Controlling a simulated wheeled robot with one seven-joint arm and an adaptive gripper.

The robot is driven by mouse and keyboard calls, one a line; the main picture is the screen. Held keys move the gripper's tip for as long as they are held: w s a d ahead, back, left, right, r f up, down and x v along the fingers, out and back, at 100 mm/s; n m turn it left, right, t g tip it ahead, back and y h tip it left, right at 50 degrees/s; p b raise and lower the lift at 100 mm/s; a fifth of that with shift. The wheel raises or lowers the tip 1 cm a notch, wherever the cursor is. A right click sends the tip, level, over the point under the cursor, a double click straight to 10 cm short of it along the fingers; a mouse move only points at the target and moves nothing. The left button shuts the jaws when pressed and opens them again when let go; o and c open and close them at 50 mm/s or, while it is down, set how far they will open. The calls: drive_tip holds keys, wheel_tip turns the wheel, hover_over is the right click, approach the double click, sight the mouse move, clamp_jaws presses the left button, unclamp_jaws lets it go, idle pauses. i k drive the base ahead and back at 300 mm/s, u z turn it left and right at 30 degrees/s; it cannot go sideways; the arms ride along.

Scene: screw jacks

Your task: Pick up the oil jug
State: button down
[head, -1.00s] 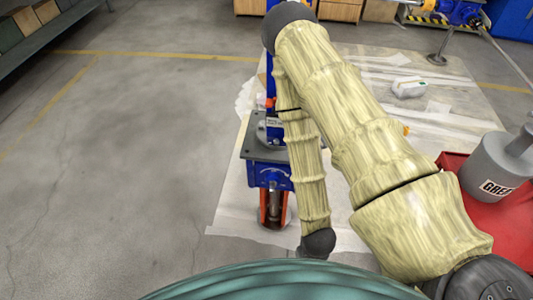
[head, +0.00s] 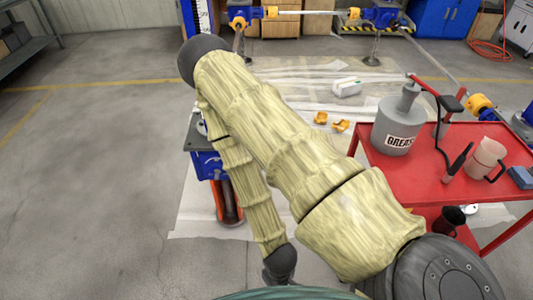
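A pale pinkish jug (head: 487,158) with a dark handle stands upright on the red cart (head: 400,180) at the right; it may be the oil jug, but I see no label that tells. A dark pitcher-like vessel (head: 447,220) sits lower, on the cart's lower shelf. A white container (head: 347,87) lies on the sheeted floor further back. My sleeved arm crosses the middle, folded, well left of the pale jug. My gripper does not show in the view.
A grey grease can (head: 398,125) stands on the cart's left end, with a hose and black-handled tool beside it. A blue tool or sponge (head: 521,177) lies at the right. Blue screw jacks (head: 375,15) stand behind. Floor at left is clear.

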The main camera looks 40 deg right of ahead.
sight(489, 153)
drive_tip(key=k, duration=0.15)
drive_tip(key=z, duration=1)
drive_tip(key=i, duration=1)
drive_tip(key=k, duration=1)
drive_tip(key=u, duration=1)
drive_tip(key=i, duration=0.95)
drive_tip(key=z, duration=2.6)
